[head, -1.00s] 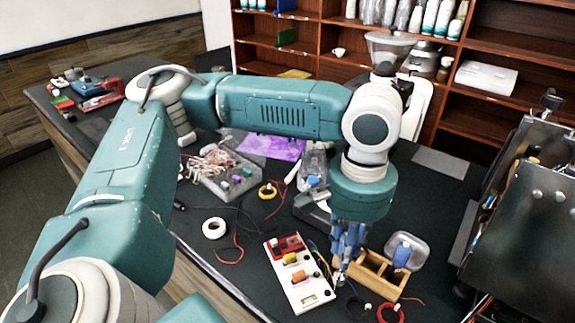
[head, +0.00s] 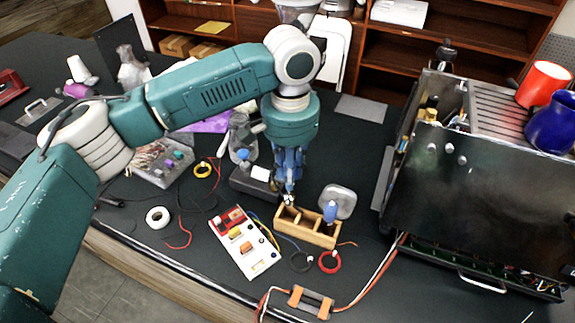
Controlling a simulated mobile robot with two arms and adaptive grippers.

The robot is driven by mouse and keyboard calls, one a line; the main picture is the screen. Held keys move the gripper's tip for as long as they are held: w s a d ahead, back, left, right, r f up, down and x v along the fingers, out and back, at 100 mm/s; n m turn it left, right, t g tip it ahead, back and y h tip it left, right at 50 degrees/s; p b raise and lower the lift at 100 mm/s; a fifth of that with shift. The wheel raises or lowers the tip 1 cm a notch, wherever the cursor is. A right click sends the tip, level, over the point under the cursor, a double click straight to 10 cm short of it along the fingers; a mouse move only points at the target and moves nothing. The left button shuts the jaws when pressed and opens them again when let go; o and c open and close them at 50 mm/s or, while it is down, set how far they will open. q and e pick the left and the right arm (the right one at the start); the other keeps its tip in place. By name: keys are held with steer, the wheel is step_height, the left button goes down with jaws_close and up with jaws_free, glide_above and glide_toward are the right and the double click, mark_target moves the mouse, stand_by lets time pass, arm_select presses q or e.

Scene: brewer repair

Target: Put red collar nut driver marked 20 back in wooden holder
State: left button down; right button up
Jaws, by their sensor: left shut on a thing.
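The wooden holder (head: 318,238) is an open box with compartments on the black worktop. A blue-handled tool (head: 330,211) stands in its right part. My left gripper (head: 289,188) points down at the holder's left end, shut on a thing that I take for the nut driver. Only a small pale metal part (head: 289,200) shows below the fingers, close to the holder's left compartment. The red collar and the mark 20 cannot be made out. I cannot tell whether the tip is inside the compartment or above it. My right gripper is not in view.
A white panel with switches (head: 250,262) lies left of the holder. A red ring (head: 329,262) lies in front of it and a clear round-cornered dish (head: 341,197) behind it. The opened brewer (head: 480,185) stands at the right. Loose wires lie around.

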mark_target(289, 195)
arm_select(q)
steer(key=shift+w+a+f+b, duration=0.15)
steer(key=shift+f+b, duration=0.45)
steer(key=shift+f, duration=0.15)
steer(key=shift+f+b, duration=0.7)
steer(key=shift+b, duration=0.1)
steer(key=shift+f, duration=0.9)
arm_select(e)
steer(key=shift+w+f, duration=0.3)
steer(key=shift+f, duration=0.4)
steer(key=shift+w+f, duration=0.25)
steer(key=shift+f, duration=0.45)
arm_select(q)
steer(key=shift+p, duration=1.55)
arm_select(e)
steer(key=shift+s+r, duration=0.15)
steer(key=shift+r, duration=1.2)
arm_select(q)
steer(key=shift+f, duration=0.15)
steer(key=shift+f+b, duration=0.4)
steer(key=shift+f, duration=1.9)
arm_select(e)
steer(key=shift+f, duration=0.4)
